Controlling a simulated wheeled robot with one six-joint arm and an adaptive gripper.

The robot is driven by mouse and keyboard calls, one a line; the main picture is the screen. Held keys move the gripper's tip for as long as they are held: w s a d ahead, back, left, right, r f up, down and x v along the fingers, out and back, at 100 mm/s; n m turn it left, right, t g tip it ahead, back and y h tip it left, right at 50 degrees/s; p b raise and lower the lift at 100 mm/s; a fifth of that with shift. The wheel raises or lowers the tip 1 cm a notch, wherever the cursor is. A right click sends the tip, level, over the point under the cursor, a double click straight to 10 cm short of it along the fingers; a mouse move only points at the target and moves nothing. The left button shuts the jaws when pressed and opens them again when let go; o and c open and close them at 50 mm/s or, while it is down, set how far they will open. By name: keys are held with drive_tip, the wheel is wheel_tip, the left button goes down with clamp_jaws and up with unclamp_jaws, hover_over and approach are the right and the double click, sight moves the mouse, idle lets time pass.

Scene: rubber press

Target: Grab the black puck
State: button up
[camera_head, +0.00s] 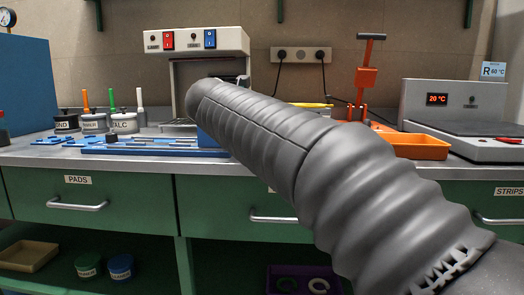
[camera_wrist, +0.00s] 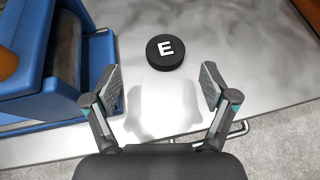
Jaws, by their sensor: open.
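In the head view my own arm covers the middle of the bench, and neither the gripper nor this puck shows there.
A blue machine or box (camera_wrist: 24,70) stands close to my left finger in the wrist view. The worktop (camera_wrist: 262,72) is clear right of the puck. In the head view, labelled pots (camera_head: 124,122), a white switch unit (camera_head: 196,41), an orange tray (camera_head: 415,146) and a hot plate (camera_head: 465,112) stand on the bench.

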drive_tip(key=shift+d+b+x, duration=0.15)
drive_tip(key=shift+b+x, duration=0.05)
drive_tip(key=shift+x, duration=1.2)
drive_tip(key=shift+d+b+x, duration=0.2)
drive_tip(key=shift+x, duration=1.2)
drive_tip(key=shift+s, duration=0.1)
drive_tip(key=c, duration=1.2)
